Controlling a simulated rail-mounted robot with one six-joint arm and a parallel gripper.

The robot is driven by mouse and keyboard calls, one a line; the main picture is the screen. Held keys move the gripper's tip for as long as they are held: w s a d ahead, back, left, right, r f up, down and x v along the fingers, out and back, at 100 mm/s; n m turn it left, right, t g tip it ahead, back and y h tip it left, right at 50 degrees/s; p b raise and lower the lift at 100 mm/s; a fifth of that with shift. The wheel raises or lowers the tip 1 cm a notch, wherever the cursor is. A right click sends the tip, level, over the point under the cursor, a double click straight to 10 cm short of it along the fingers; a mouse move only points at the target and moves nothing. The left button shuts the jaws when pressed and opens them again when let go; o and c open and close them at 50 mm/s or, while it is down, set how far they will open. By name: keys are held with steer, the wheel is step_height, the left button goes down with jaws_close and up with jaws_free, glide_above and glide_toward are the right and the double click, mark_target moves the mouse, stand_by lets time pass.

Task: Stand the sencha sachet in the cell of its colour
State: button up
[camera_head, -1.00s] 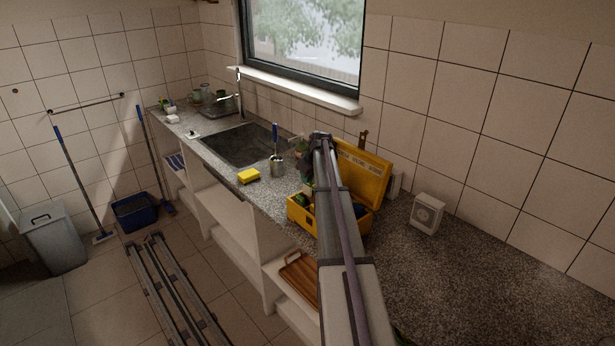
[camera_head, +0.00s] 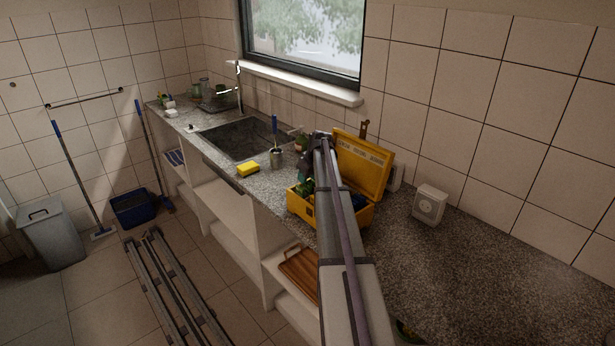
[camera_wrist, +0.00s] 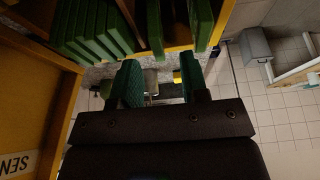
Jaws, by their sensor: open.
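The yellow tea box (camera_head: 301,209) stands on the counter with its lid (camera_head: 364,168) open. In the wrist view, its wooden-divided cells hold several green sachets (camera_wrist: 92,28), and another green sachet stands at the top right (camera_wrist: 200,24). A label (camera_wrist: 16,165) beginning "SEN" shows on the yellow panel at left. I cannot tell which sachet is the sencha one. My gripper (camera_wrist: 160,70) has two teal fingers apart with nothing between them, close beside the box.
The right counter (camera_head: 470,270) is clear.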

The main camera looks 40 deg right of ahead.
steer(key=p+v, duration=1)
steer(key=shift+r, duration=0.35)
steer(key=shift+s, duration=0.15)
